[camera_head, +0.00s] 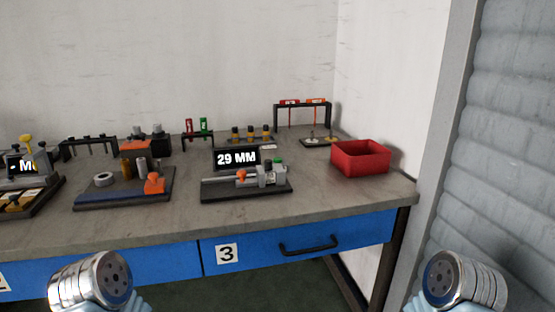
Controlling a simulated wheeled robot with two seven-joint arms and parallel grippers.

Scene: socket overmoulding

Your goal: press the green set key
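A small green cap or key (279,162) sits at the right end of a dark fixture (247,193) on the workbench. It is too small to tell whether it is pressed. The fixture carries a silver rod, an orange part (241,175) and grey blocks. A black display (237,159) behind it reads "29 MM". Two rounded metal parts of my arms show at the bottom left and bottom right, well short of the fixture. No gripper fingers show on either side.
A red bin (360,157) stands right of the fixture. A blue-topped board (126,192) with several parts lies to its left. Racks with red and green pieces stand behind. The grey bench (330,197) is clear at its front edge, above blue drawers (300,242).

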